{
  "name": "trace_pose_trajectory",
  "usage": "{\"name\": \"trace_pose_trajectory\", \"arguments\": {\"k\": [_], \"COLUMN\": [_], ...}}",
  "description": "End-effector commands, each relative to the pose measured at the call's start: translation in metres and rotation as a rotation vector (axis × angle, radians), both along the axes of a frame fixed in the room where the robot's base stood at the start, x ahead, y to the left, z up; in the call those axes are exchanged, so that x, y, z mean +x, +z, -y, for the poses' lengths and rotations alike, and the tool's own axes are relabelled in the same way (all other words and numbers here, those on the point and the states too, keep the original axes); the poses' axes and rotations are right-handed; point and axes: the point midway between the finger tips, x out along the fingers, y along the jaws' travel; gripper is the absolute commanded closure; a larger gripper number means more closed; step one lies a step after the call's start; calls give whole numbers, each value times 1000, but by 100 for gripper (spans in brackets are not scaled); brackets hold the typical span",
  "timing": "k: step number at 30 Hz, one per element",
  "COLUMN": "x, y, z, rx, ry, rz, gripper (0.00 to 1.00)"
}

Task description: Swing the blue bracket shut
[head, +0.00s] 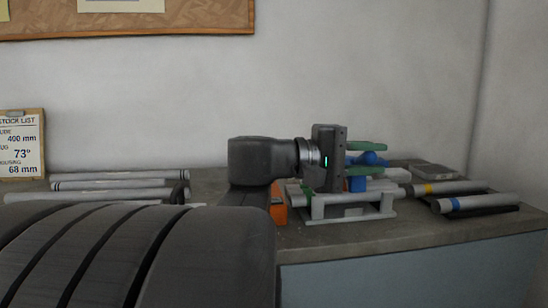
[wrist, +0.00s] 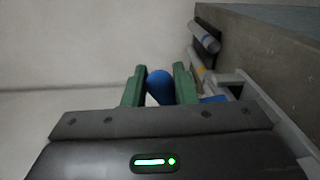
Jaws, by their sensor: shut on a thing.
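My gripper (head: 380,158), with green fingers, is shut on a rounded blue part of the blue bracket (head: 370,158) above the jig. In the wrist view the blue bracket (wrist: 160,86) shows as a rounded end between the two green fingers of my gripper (wrist: 160,75). A lower blue piece shows in the head view below the fingers, and a bit of blue shows at right in the wrist view. The pale jig frame (head: 352,212) stands on the bench under my gripper. My gripper's body hides much of the bracket, so its angle cannot be told.
An orange block (head: 279,205) and a green piece (head: 307,191) are at the jig's left. Tubes with yellow (head: 447,187) and blue (head: 474,203) bands lie at right. Several pale tubes (head: 118,184) lie at left. A grey slab (head: 433,171) lies behind. The wall is behind the bench.

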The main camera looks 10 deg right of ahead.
Motion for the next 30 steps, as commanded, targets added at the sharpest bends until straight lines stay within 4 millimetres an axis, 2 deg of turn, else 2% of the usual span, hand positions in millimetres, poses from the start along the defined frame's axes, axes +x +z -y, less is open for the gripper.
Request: {"name": "trace_pose_trajectory", "arguments": {"k": [1,6,21,22,24,30], "x": [0,-1,0,0,0,0], "y": [-7,-12,-14,-14,-14,-13], "z": [0,0,0,0,0,0], "rx": [1,1,1,1,1,1], "ry": [-1,-1,0,0,0,0], "rz": [-3,-5,-8,-8,-7,-6], "gripper": [100,100,100,69,56,55]}}
